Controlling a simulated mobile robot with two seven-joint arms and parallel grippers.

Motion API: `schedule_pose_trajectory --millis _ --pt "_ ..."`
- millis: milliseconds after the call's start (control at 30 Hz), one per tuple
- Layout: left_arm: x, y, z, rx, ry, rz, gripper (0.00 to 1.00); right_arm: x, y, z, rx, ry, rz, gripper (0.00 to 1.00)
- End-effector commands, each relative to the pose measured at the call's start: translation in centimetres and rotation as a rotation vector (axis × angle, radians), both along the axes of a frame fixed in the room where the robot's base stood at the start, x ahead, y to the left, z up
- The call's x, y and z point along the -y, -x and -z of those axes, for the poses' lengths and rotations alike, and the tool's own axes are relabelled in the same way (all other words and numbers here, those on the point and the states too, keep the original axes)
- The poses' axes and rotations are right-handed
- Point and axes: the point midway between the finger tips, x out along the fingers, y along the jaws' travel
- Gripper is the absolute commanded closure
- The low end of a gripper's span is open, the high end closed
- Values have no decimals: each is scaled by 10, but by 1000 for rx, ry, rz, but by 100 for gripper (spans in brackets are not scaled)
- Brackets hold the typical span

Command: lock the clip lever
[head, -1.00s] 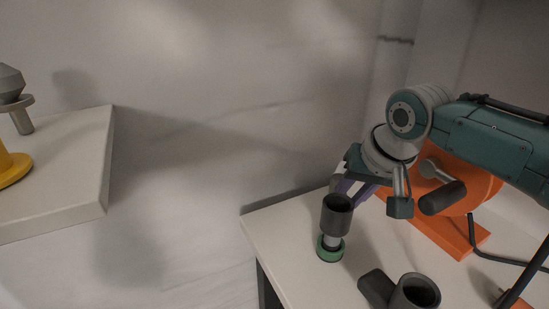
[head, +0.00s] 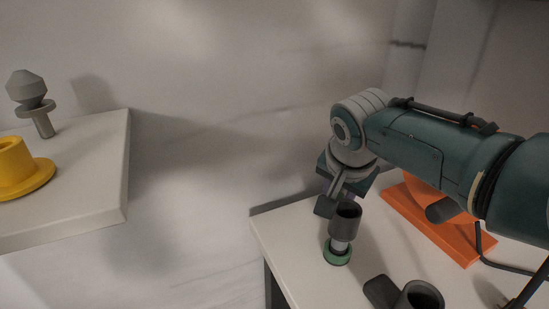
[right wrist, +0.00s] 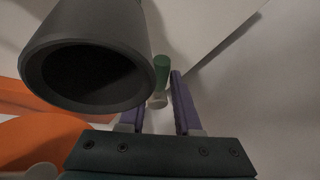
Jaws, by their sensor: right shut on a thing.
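My right gripper (right wrist: 158,112) has purple fingers and reaches down at the back of the bench. In the head view it is mostly hidden by its wrist and a dark cup. In the right wrist view, a small piece with a green end (right wrist: 161,70) and a pale stem shows in line between the fingers. It looks like the clip lever, and the fingers are shut on it. Its base and how far it is turned cannot be seen. My left gripper is not in view.
A dark cup on a green foot (head: 337,252) stands close in front of the right gripper. An orange base (head: 436,226) lies to the right, partly behind my arm. A dark open holder (head: 420,297) is at the front. A separate left shelf carries a yellow flanged part (head: 20,172).

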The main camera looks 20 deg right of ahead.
Motion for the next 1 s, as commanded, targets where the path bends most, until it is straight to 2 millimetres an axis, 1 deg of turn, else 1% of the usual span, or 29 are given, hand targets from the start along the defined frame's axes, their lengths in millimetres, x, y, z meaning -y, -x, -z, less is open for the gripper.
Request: schedule_pose_trajectory --millis 500,533,767,800,1000 --pt "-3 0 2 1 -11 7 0 0 -1 1 -2 0 27 100" --pt "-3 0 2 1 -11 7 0 0 -1 1 -3 0 26 66" --pt "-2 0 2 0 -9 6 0 -1 -1 1 -2 0 26 40" --pt "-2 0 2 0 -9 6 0 -1 -1 1 -2 0 26 38" --pt "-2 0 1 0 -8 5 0 -1 -1 0 0 0 26 38"
